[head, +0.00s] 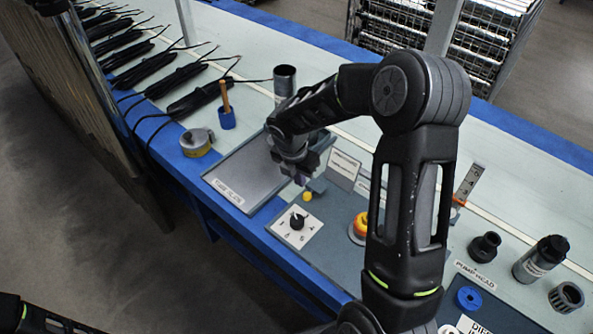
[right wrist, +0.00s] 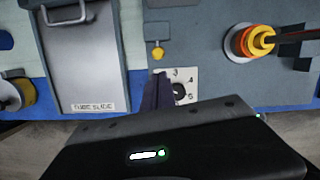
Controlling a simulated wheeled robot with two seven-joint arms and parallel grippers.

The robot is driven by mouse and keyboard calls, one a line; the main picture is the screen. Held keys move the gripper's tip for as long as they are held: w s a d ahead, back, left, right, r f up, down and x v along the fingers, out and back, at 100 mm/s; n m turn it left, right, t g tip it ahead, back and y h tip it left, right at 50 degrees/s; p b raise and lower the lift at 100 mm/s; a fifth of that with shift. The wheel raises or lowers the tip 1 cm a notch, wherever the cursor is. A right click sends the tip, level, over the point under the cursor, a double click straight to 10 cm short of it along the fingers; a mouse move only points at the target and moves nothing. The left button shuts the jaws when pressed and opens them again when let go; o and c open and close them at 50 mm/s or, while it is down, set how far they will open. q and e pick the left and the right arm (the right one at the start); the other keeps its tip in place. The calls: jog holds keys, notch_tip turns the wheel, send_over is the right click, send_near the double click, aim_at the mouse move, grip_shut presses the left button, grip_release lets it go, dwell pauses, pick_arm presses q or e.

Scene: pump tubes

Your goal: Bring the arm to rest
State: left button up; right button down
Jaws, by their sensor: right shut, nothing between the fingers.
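My right arm reaches from the bottom over the workbench, and its gripper (head: 303,178) hangs above the panel beside the tube slide tray (head: 237,178). The gripper is shut and empty. In the right wrist view its fingers (right wrist: 157,92) are together and partly cover the white dial plate (right wrist: 193,75). In the head view the dial plate with its black knob (head: 297,221) lies just in front of the gripper, and a small yellow knob (head: 307,196) is just below the fingers. Only a dark piece of my left arm shows at the bottom left; its gripper is out of sight.
A red and yellow button (head: 358,228) stands right of the dial, partly behind my arm. A tape roll (head: 196,143), a blue holder (head: 227,119) and a grey cylinder (head: 285,81) stand at the left and back.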

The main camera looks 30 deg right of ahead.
dwell(0.3)
jog(key=s+a+f+m+t+y, duration=0.1)
jog(key=a+f+m+y, duration=0.3)
jog(key=a+m, duration=0.5)
jog(key=s+a+f+m+t+y, duration=0.1)
jog(key=a+f+m+t, duration=0.1)
jog(key=a+f+m, duration=0.55)
jog(key=s+a+f+m+g, duration=0.1)
jog(key=s+a+f+m, duration=0.1)
jog(key=s, duration=0.4)
jog(key=s+a+f+m+g+y, duration=0.1)
jog(key=s+a+f+m, duration=0.2)
jog(key=s+a, duration=0.2)
jog(key=s+a+f+m+g, duration=0.1)
jog(key=s+a+f+m, duration=0.1)
jog(key=s, duration=0.6)
jog(key=shift+s+a+f+m, duration=0.25)
jog(key=shift+a+m, duration=0.5)
jog(key=shift+a, duration=0.2)
jog(key=shift+d, duration=0.15)
